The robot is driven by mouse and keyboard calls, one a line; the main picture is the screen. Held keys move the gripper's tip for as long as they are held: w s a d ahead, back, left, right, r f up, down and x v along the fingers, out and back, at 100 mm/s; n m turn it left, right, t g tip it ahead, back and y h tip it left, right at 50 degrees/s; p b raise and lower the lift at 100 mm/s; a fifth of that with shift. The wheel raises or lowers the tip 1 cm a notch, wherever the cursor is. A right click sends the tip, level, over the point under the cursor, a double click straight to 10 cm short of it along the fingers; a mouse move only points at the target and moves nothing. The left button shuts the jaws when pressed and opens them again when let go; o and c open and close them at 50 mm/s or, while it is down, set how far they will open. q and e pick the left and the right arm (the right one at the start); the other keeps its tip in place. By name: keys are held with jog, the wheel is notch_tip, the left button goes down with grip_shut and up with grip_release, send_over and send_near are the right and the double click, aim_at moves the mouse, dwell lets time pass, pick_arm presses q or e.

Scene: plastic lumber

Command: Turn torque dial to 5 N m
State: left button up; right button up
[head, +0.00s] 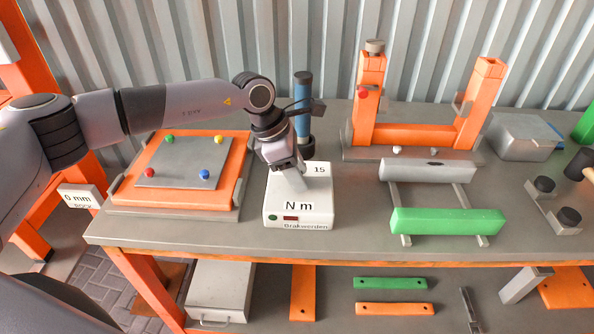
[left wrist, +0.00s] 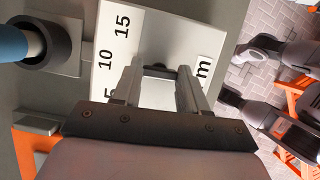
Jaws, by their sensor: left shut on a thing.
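The torque box (head: 299,215) is a white block on the bench, marked "N m" on its front, with a green button and a small dark red display below. The number 15 shows on its top in the head view. In the left wrist view its top (left wrist: 120,55) shows 15, 10 and a partly hidden 5. My left gripper (head: 292,180) reaches down onto the box top. Its fingers (left wrist: 160,72) are shut on the dark torque dial (left wrist: 156,71), of which only a small part shows between them. Where the dial points cannot be told. My right gripper is not in view.
A blue-handled tool (head: 302,105) stands in a dark holder just behind the box. Left is an orange tray (head: 232,178) with a grey plate and coloured knobs. Right are an orange frame (head: 415,134) and a green bar (head: 447,222). Bare bench lies along the front edge.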

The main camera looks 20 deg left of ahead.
pick_arm(q)
jog(key=n+t+b, duration=0.1)
jog(key=n, duration=0.2)
jog(key=shift+s+f+n+y, duration=0.1)
jog(key=shift+n+y, duration=0.2)
jog(key=n+t+b, duration=0.1)
jog(key=n+b, duration=0.1)
jog(key=n, duration=0.1)
jog(key=shift+d+y+b, duration=0.1)
jog(key=shift+y+b, duration=0.3)
jog(key=shift+n+t+y+b, duration=0.3)
jog(key=shift+n+b, duration=0.45)
jog(key=shift+n, duration=0.15)
jog(key=shift+r, duration=0.2)
jog(key=o, duration=1.1)
jog(key=shift+c, duration=0.2)
